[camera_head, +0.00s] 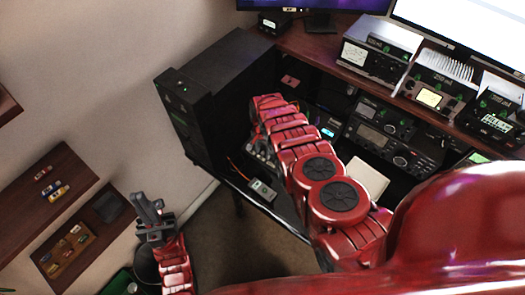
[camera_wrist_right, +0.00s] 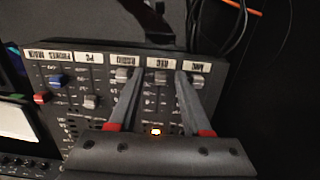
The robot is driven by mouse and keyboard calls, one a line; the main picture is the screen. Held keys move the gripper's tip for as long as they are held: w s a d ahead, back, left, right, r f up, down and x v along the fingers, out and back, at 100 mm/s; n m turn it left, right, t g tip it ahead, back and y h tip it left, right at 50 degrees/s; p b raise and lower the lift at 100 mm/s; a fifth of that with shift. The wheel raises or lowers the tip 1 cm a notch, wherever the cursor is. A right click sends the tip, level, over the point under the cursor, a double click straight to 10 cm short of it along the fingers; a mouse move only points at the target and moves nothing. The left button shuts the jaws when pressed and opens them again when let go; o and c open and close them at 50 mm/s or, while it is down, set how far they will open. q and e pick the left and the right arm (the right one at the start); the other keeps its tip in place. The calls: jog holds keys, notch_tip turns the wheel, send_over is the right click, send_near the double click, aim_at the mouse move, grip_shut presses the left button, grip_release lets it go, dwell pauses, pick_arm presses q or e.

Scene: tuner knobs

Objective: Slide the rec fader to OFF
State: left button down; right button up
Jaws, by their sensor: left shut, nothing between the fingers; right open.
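The mixer panel (camera_wrist_right: 75,120) shows in the right wrist view, upside down, with a row of labelled faders. The REC label (camera_wrist_right: 160,63) is at the top. Below it the grey rec fader cap (camera_wrist_right: 160,77) sits near the label end of its slot. My right gripper (camera_wrist_right: 159,72) is open, its two fingers on either side of the rec fader; I cannot tell whether they touch it. In the head view my right arm hides most of the mixer (camera_head: 262,152). My left gripper (camera_head: 148,208) is shut and empty, at the lower left, far from the mixer.
Neighbouring RADIO (camera_wrist_right: 121,75) and MIC (camera_wrist_right: 197,82) fader caps lie close outside my fingers. Cables (camera_wrist_right: 235,30) hang behind the panel. Radios (camera_head: 385,135) stand at the right. A small grey device (camera_head: 262,190) lies near the desk edge.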

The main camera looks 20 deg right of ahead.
notch_tip(320, 180, up, 3)
jog(key=shift+a+r, duration=0.1)
notch_tip(320, 180, up, 8)
jog(key=r+b, duration=0.1)
jog(key=b, duration=0.2)
notch_tip(320, 180, up, 5)
jog(key=p, duration=0.4)
send_over(262, 154)
jog(key=shift+w+r, duration=0.1)
